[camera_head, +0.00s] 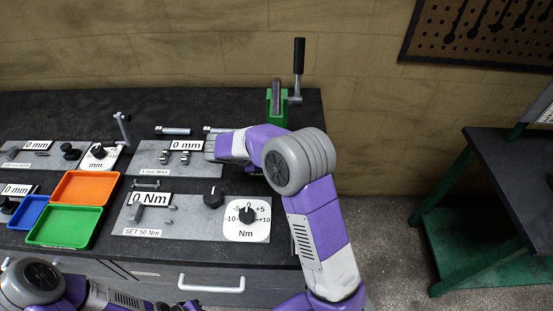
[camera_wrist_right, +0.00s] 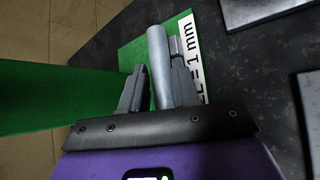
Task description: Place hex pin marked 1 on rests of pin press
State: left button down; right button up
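Just beyond is a green surface (camera_wrist_right: 132,52) with a label ending in "1 mm". A small grey block (camera_wrist_right: 176,46) stands beside the pin; whether they touch is unclear. In the head view the green press (camera_head: 277,102) with its black-handled lever (camera_head: 299,56) stands at the back right, partly behind my right arm. The right fingers cannot be made out there. My left gripper is not visible.
Grey panels carry a "1 mm MAX" label (camera_head: 155,171) and a torque dial (camera_head: 246,215). A grey pin (camera_head: 174,131) lies at the back. Orange (camera_head: 88,173), green (camera_head: 66,243) and blue (camera_head: 28,211) trays are at left. The tabletop right of the dial is bare.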

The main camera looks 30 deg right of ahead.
jog(key=shift+r, duration=0.25)
jog(key=s+p+v, duration=0.1)
jog(key=p+v, duration=0.1)
jog(key=v, duration=1)
jog(key=shift+w, duration=0.4)
